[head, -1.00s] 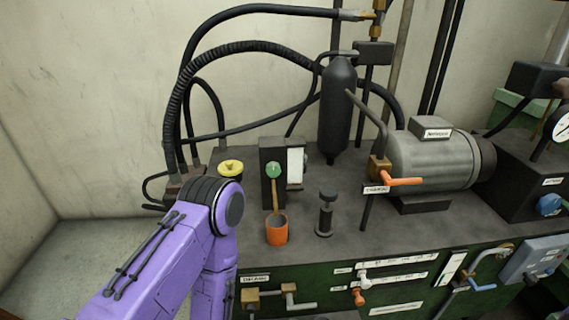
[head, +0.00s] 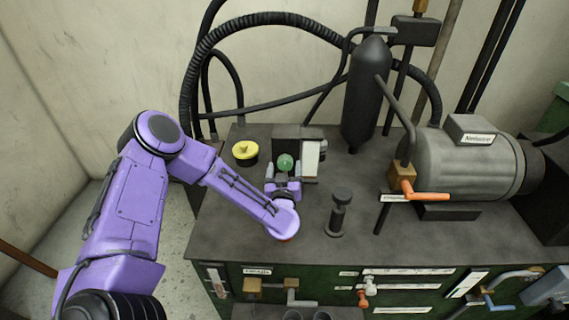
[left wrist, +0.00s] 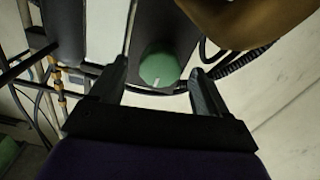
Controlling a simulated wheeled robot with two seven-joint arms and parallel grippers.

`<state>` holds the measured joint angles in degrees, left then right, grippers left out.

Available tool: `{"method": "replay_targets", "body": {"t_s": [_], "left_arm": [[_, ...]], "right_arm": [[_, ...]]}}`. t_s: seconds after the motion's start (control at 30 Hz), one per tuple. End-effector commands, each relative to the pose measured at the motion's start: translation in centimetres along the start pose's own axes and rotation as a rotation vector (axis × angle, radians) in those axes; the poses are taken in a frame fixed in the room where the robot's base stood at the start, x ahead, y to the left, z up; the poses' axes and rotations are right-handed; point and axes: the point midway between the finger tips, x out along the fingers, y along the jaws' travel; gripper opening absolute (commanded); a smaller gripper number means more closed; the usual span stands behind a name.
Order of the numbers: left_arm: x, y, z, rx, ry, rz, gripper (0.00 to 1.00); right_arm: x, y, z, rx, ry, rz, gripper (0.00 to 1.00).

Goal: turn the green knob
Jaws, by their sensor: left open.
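The green knob (head: 285,162) sits on the front of a dark upright box (head: 292,138) on the bench. In the left wrist view the round knob (left wrist: 160,68) has a pale mark at its lower edge. My left gripper (head: 284,180) is in front of the knob, with its fingers toward the box. In the left wrist view its fingers (left wrist: 157,72) are open, one on each side of the knob, with gaps between them and it. I cannot tell how deep the fingertips reach. My right gripper is in neither view.
A yellow-capped pot (head: 245,153) stands left of the box. A black plunger-like post (head: 339,212) stands to the right on the dark bench top (head: 240,215). A black cylinder (head: 366,95) and an orange-handled valve (head: 422,196) stand farther right. Thick hoses arch behind.

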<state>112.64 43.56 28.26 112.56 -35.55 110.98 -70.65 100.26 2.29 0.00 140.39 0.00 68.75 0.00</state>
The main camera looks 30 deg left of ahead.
Motion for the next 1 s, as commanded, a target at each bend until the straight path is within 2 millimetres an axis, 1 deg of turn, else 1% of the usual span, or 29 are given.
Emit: {"method": "replay_targets", "body": {"t_s": [0.03, 0.13, 0.37, 0.4, 0.47, 0.5, 0.53, 0.8, 1.0], "left_arm": [[0.53, -0.09, -0.09, 0.0, 0.0, -0.003, 0.76], [1.06, -0.19, 0.03, 0.0, -0.001, -0.003, 0.76], [1.12, -0.25, 0.07, 0.0, -0.001, -0.003, 0.76], [1.12, -0.24, 0.07, 0.0, -0.001, -0.003, 0.63], [1.11, -0.23, 0.07, 0.0, -0.001, -0.003, 0.44], [1.1, -0.24, 0.07, 0.0, -0.001, -0.003, 0.31], [1.1, -0.24, 0.08, 0.0, -0.001, -0.003, 0.21], [1.09, -0.22, 0.11, -0.008, -0.001, -0.003, 0.2], [1.09, -0.18, 0.15, -0.069, 0.0, -0.001, 0.2]], "right_arm": [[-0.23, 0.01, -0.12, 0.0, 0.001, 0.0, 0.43], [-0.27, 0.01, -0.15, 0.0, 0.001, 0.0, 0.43], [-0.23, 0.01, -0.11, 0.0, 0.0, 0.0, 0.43], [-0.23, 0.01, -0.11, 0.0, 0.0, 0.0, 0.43], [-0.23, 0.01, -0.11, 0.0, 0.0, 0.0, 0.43], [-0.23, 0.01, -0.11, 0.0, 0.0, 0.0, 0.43], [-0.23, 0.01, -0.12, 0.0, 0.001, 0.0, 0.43], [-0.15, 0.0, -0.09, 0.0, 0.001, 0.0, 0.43], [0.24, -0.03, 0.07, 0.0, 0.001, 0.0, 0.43]]}}
